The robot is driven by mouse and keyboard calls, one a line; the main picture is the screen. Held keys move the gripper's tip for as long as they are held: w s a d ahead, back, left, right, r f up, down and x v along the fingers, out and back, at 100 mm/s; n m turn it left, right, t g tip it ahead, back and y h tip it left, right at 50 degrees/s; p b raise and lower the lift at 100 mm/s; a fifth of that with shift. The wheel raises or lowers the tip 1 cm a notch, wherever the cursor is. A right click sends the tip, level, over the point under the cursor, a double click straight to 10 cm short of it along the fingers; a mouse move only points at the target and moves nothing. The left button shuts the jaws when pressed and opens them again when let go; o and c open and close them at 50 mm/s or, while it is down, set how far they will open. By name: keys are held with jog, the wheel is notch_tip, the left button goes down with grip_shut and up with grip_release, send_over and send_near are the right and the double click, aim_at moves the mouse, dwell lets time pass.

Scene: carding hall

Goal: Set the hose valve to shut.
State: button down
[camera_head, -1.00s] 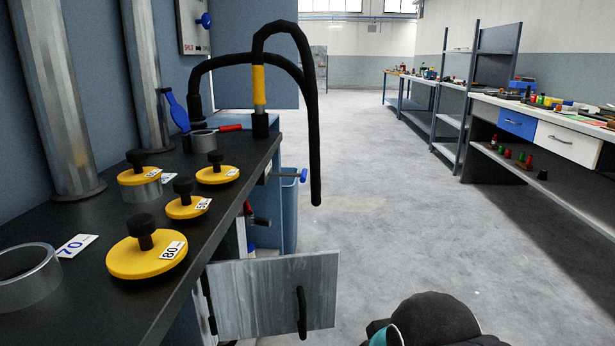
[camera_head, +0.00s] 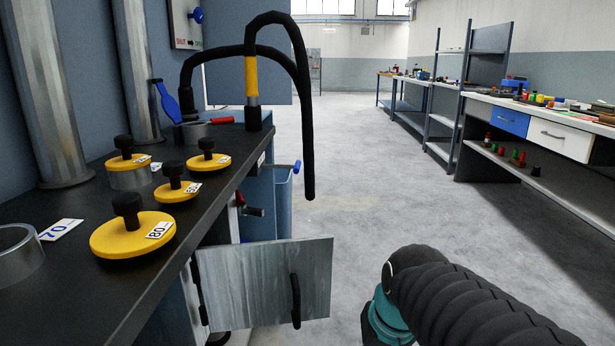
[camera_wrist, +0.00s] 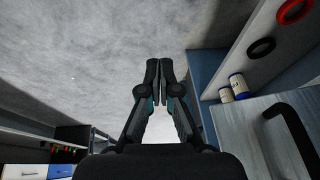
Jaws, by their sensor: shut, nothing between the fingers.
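A wall panel (camera_head: 187,32) at the upper left of the head view carries a red "SHUT" mark, a green mark and a blue knob (camera_head: 196,15). A blue-ended handle (camera_head: 289,166) sticks out from the bench side below the black hose (camera_head: 308,150). I cannot tell for sure which of these is the hose valve, nor its setting. In the wrist view my gripper (camera_wrist: 159,68) is shut and empty, above the grey floor, left of the cabinet and touching nothing. The head view shows my arm at the lower right, but my fingers are hidden there.
The dark bench (camera_head: 75,195) holds yellow knobbed weights (camera_head: 132,237) and metal rings. A cabinet door (camera_head: 265,285) with a black handle stands open into the aisle; it also shows in the wrist view (camera_wrist: 240,125). The floor (camera_head: 400,200) is clear to the right-hand bench (camera_head: 560,135).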

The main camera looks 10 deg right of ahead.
jog(key=w+d+r+m+t+y+b, duration=0.2)
jog(key=w, duration=0.7)
jog(key=w+d+r+m+t+y+b, duration=0.1)
jog(key=w+d+m+y, duration=0.15)
jog(key=w, duration=0.55)
jog(key=w+d+r+m+t+y+b, duration=0.1)
jog(key=w+d+r+m+t+b, duration=0.1)
jog(key=w, duration=0.7)
jog(key=m+t+y, duration=0.2)
jog(key=t, duration=0.3)
send_near(297, 167)
jog(key=d, duration=0.7)
jog(key=w+a+f, duration=0.2)
jog(key=w+a, duration=0.6)
jog(key=shift+w+a+p, duration=0.15)
jog(key=shift+w+p, duration=0.2)
jog(key=shift+p, duration=0.05)
jog(key=shift+w+n, duration=0.1)
jog(key=shift+n, duration=0.15)
